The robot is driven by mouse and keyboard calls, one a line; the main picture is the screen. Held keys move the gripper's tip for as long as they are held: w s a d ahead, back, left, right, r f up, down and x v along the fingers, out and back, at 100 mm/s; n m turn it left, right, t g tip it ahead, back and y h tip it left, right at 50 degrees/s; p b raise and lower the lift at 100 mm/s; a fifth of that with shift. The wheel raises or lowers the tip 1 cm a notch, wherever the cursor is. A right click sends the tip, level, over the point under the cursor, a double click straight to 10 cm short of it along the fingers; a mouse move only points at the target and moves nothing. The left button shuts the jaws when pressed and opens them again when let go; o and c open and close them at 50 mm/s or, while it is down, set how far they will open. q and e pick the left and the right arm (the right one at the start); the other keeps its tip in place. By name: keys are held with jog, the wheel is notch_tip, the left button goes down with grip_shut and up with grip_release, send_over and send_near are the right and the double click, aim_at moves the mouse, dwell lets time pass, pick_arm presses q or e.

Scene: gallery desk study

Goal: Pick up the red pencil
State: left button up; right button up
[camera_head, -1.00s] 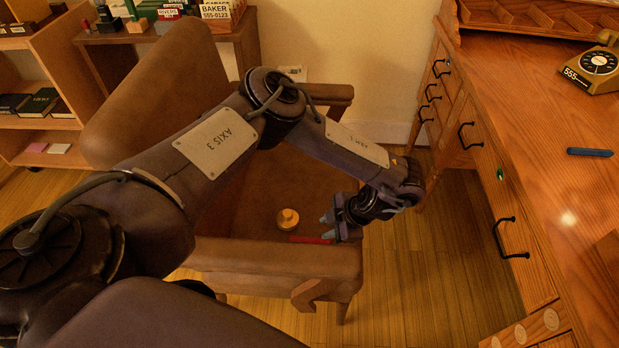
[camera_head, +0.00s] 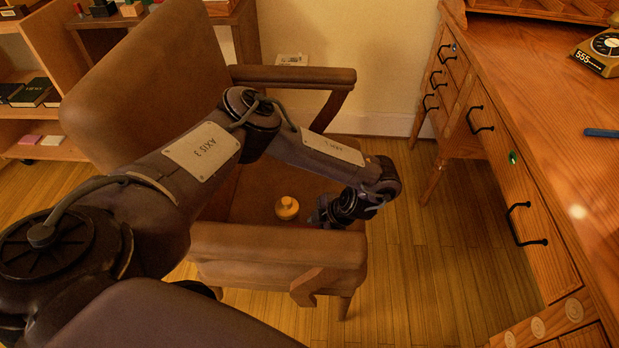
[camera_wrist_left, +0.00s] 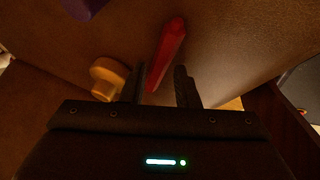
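The red pencil (camera_wrist_left: 168,48) lies on the brown seat of the armchair, seen in the left wrist view. Its near end reaches between the two fingers of my left gripper (camera_wrist_left: 163,86), which are apart with gaps beside the pencil. In the head view my left gripper (camera_head: 325,214) is low over the seat, just behind the front armrest. The pencil is hidden there by the armrest and gripper. I cannot tell whether the fingers are level with the pencil. My right gripper is not in view.
A round yellow knob-like object (camera_head: 287,208) sits left of the gripper; it is close beside the left finger in the wrist view (camera_wrist_left: 108,78). The armchair's armrest (camera_head: 280,245) rises in front. A wooden desk (camera_head: 560,130) with a blue object (camera_head: 602,133) stands right.

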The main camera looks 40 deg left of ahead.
pick_arm(q)
jog(key=shift+s+a+f, duration=0.1)
jog(key=shift+f, duration=0.05)
jog(key=shift+c, duration=0.5)
jog(key=c, duration=0.5)
jog(key=shift+a, duration=0.1)
grip_shut()
